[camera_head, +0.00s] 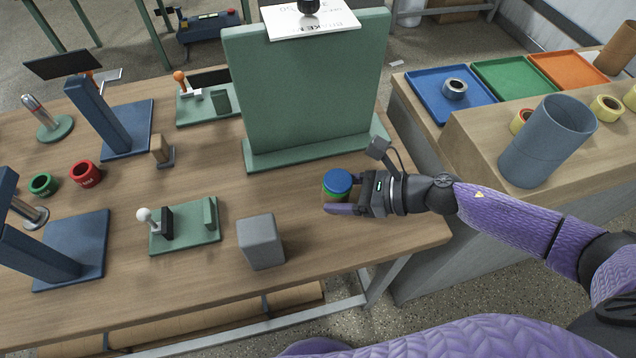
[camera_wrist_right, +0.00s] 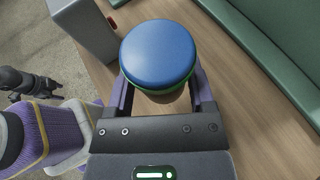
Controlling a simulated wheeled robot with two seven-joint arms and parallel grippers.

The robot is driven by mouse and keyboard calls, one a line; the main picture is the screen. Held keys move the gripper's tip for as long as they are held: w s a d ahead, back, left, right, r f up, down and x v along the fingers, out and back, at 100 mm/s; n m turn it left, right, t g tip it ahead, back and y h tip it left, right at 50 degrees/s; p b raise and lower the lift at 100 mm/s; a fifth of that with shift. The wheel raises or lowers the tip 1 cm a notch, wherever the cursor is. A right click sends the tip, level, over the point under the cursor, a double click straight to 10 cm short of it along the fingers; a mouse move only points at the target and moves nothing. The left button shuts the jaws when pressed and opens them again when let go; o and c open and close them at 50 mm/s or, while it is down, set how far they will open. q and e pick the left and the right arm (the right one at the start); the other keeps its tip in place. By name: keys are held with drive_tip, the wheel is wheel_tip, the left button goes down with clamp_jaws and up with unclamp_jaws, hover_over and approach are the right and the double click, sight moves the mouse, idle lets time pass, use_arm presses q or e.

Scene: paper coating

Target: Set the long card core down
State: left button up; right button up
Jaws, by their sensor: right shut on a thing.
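My right gripper (camera_head: 340,197) is over the near right part of the wooden table. It is shut on a short upright cylinder (camera_head: 338,184) with a blue top and a green band under it. In the right wrist view the blue top (camera_wrist_right: 158,52) sits between the two fingers, with a brownish part below the green. The cylinder's lower part is mostly hidden, so I cannot tell whether it touches the table or whether it is the long card core. A brown card-coloured tube (camera_head: 618,47) stands at the far right.
A green upright panel (camera_head: 305,90) stands behind my right gripper. A grey block (camera_head: 260,242) and a green fixture (camera_head: 186,228) are to the left. A wide blue-grey tube (camera_head: 540,150) stands on the right bench near blue, green and orange trays (camera_head: 566,68). Table wood around the gripper is bare.

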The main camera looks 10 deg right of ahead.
sight(338, 220)
wheel_tip(338, 220, down, 6)
drive_tip(key=shift+r+b, duration=0.1)
drive_tip(key=shift+b, duration=0.95)
drive_tip(key=shift+f, duration=0.35)
use_arm(q)
drive_tip(key=f, duration=0.1)
drive_tip(key=a+f, duration=0.1)
drive_tip(key=shift+f, duration=0.35)
use_arm(e)
drive_tip(key=shift+r, duration=0.1)
use_arm(q)
drive_tip(key=shift+s, duration=0.1)
use_arm(e)
drive_tip(key=shift+f, duration=0.2)
drive_tip(key=o, duration=1.3)
use_arm(q)
drive_tip(key=shift+d+f, duration=0.15)
use_arm(e)
drive_tip(key=shift+r, duration=0.1)
